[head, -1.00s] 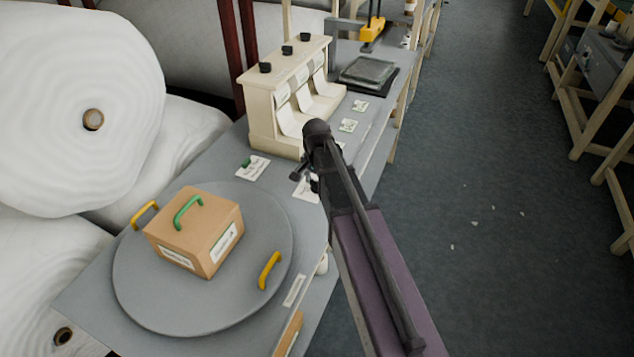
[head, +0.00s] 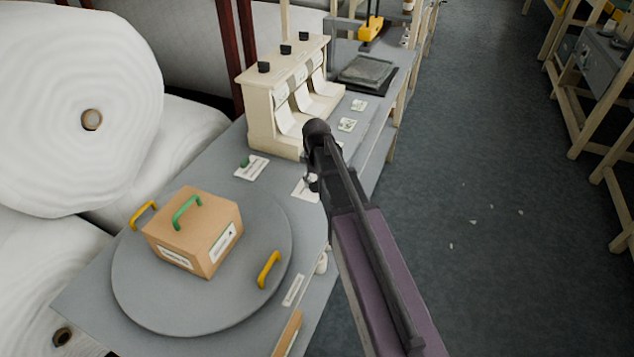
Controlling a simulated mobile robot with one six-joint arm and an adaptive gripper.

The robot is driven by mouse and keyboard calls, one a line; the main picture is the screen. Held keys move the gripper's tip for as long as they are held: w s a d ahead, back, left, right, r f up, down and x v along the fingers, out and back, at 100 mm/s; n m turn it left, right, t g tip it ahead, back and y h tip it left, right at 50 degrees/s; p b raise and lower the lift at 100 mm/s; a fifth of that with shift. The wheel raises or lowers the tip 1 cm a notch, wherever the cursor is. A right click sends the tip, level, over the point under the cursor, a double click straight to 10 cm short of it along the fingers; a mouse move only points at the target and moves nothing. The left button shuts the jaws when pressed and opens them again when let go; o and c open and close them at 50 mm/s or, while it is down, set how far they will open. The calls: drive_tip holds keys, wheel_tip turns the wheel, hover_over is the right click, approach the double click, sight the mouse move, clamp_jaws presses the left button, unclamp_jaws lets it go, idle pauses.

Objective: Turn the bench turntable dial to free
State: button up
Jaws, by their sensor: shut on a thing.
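The round grey turntable (head: 150,305) lies flat on the near end of the bench, with two yellow handles at its rim. A brown box (head: 212,238) with a green handle and white labels sits on it. My gripper (head: 312,182) is low over the bench, right of and beyond the turntable, beside a white card (head: 303,190). My own arm covers most of it. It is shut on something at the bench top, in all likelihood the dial. The dial itself is hidden behind my arm, so its setting cannot be read.
A cream dispenser (head: 262,112) with black knobs stands just beyond my gripper. Farther back are a grey pad (head: 366,71) and a yellow-handled press (head: 371,29). Large white rolls (head: 60,165) fill the left. The floor (head: 480,150) right of the bench is mostly clear.

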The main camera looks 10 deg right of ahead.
drive_tip(key=shift+s+n, duration=0.2)
drive_tip(key=shift+n, duration=0.2)
drive_tip(key=o, duration=1.1)
drive_tip(key=shift+w, duration=0.1)
drive_tip(key=shift+m, duration=0.5)
drive_tip(key=s+r+p, duration=0.1)
drive_tip(key=s, duration=0.4)
drive_tip(key=s+r+p, duration=0.1)
drive_tip(key=s, duration=0.4)
drive_tip(key=s+r+p, duration=0.1)
drive_tip(key=s, duration=0.4)
drive_tip(key=shift+s+d, duration=0.15)
drive_tip(key=shift+s, duration=0.1)
